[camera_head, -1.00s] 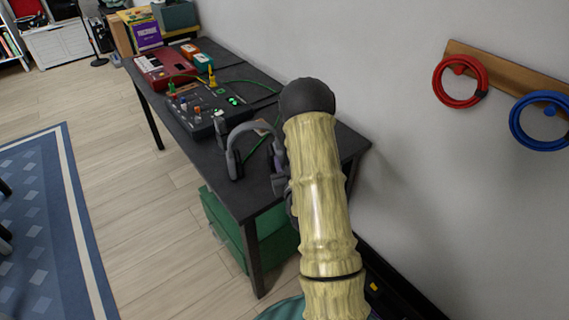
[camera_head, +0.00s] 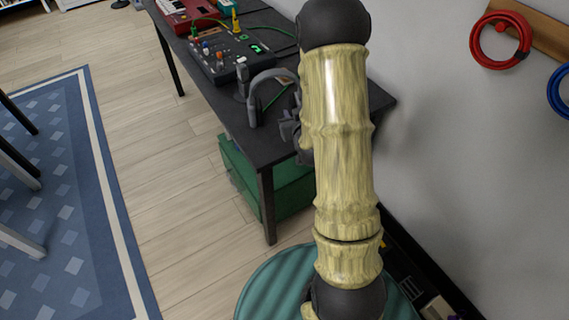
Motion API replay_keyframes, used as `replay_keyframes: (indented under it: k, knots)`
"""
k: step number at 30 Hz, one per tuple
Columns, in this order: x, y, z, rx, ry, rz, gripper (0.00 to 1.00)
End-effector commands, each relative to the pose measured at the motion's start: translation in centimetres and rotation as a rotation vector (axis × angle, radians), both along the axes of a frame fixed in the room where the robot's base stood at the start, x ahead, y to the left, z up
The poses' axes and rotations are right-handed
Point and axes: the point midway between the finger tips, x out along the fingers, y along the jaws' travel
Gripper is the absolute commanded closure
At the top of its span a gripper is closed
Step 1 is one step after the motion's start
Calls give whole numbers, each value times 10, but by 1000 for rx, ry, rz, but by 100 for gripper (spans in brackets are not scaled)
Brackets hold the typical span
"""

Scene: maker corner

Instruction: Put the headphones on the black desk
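The grey headphones (camera_head: 262,76) are at the near end of the black desk (camera_head: 262,150), just in front of the mixer. Their band arches up, with one ear cup at the left. My arm hides their right part. I cannot tell whether they rest on the desk or are held just above it. My gripper (camera_head: 291,128) shows only as a dark grey piece at the left edge of my arm, close to the right side of the headphones. Its fingers are hidden, so its opening and any contact cannot be made out.
A dark mixer (camera_head: 222,62) with cables and a red device (camera_head: 184,12) stand farther back on the desk. A green box (camera_head: 290,191) is under it. Red (camera_head: 482,42) and blue coiled cables hang on the wall at right. Floor left of the desk is open.

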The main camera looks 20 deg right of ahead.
Motion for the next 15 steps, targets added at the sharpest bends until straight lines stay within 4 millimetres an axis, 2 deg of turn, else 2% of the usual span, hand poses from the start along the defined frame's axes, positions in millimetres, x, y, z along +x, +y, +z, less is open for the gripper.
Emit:
replay_keyframes:
  k: [8, 15]
  knots:
    - [-33, 40, 12, 53, 304, 30, 71]
    - [-89, 73, 23, 94, 576, 54, 71]
